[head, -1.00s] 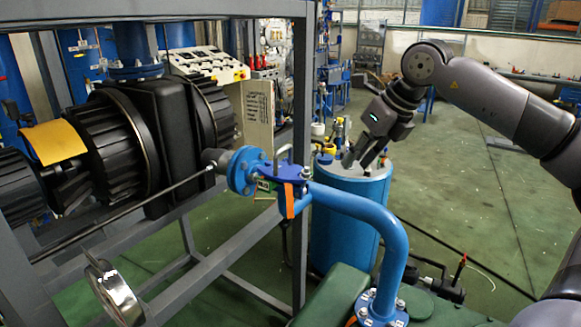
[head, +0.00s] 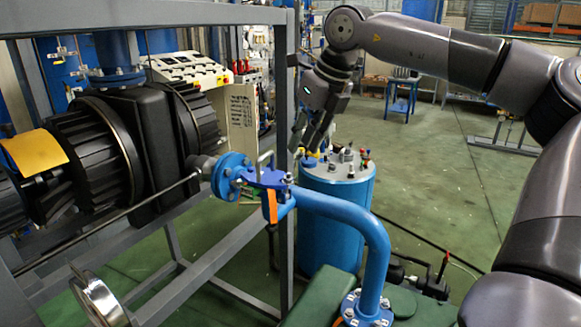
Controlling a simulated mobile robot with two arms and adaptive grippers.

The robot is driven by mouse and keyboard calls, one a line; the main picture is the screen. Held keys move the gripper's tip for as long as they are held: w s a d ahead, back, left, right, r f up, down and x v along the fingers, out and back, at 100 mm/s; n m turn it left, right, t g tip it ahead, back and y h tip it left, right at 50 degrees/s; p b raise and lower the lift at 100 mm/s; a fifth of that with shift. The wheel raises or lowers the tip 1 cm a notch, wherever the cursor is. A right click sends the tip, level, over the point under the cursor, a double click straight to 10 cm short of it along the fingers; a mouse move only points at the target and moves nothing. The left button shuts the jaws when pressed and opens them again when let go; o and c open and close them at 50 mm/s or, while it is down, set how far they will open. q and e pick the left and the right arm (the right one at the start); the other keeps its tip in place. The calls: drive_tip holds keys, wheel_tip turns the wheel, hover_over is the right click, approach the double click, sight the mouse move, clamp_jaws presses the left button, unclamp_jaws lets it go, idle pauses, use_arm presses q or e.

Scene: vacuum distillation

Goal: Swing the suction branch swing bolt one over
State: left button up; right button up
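The blue suction branch pipe (head: 350,222) rises from a bolted flange and bends left to a blue clamped joint (head: 262,178). A grey bent handle (head: 264,160) stands up on the joint. A small upright bolt with a nut (head: 288,182) is at its right end, and an orange tag (head: 270,206) hangs below. I cannot tell which piece is swing bolt one. My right gripper (head: 304,151) points down, above and to the right of the joint, apart from it in the picture. Its two fingers look parted with nothing between them. My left gripper is not in view.
A blue drum (head: 338,215) with fittings on its lid stands behind the pipe. A grey frame post (head: 284,95) rises close left of my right gripper. A black ribbed pump body (head: 110,150) fills the left. Green floor (head: 460,200) lies open at right.

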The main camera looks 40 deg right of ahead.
sight(290, 173)
drive_tip(key=p+x, duration=0.2)
drive_tip(key=x, duration=0.7)
drive_tip(key=shift+c, duration=0.5)
clamp_jaws()
